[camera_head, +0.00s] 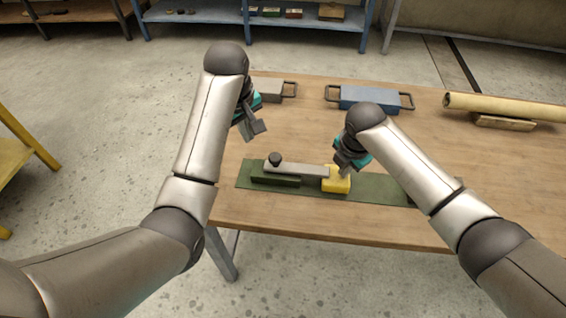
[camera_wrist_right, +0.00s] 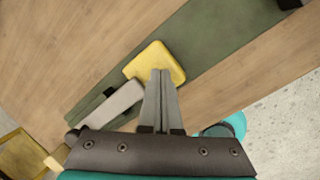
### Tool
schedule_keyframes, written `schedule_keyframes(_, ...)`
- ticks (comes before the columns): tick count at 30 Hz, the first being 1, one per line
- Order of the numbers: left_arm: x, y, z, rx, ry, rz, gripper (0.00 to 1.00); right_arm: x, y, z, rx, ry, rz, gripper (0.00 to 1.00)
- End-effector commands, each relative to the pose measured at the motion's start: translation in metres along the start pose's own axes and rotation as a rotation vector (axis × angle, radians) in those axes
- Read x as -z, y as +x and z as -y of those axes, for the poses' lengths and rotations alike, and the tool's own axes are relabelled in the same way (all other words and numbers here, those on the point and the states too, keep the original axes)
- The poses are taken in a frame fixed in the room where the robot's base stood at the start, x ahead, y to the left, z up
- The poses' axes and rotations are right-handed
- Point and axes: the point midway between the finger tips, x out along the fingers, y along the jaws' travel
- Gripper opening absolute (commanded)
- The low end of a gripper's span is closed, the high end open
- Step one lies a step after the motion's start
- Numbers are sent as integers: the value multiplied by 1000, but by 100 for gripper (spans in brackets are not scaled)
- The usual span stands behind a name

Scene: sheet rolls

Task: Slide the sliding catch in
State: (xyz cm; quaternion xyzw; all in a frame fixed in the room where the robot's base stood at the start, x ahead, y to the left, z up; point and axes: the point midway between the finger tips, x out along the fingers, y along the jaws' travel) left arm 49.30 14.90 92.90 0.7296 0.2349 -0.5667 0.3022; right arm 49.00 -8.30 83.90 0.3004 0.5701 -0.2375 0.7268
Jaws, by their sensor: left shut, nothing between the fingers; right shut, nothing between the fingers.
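The sliding catch is a grey bar (camera_head: 300,169) with a black knob (camera_head: 275,158) at its left end. It lies along a dark green block (camera_head: 274,179), and its right end meets a yellow block (camera_head: 337,184). All sit on a green base strip (camera_head: 375,191) on the table. The right wrist view also shows the bar (camera_wrist_right: 112,104) and yellow block (camera_wrist_right: 148,60). My right gripper (camera_head: 346,174) is shut and empty at the yellow block; its fingertips (camera_wrist_right: 161,73) overlap the block, contact unclear. My left gripper (camera_head: 257,131) is shut and empty, behind and left of the knob.
The wooden table (camera_head: 430,151) also bears a grey handled box (camera_head: 273,87), a blue handled box (camera_head: 368,98) and a tan roll (camera_head: 505,106) on a wooden support. Shelves stand at the back. The table in front of the strip is clear.

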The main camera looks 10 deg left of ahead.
Motion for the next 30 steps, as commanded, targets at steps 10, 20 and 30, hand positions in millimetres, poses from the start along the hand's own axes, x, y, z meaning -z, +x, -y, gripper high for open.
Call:
schedule_keyframes(10, 0, 0, 0, 0, 0, 1, 0, -6, -23, -6, -8, 1, 5, 0)
schedule_keyframes(20, 0, 0, 0, 0, 0, 1, 0, -9, -43, -10, -10, 0, 5, 0)
schedule_keyframes(30, 0, 0, 0, 0, 0, 0, 0, -13, -63, -13, -9, 2, 5, 0)
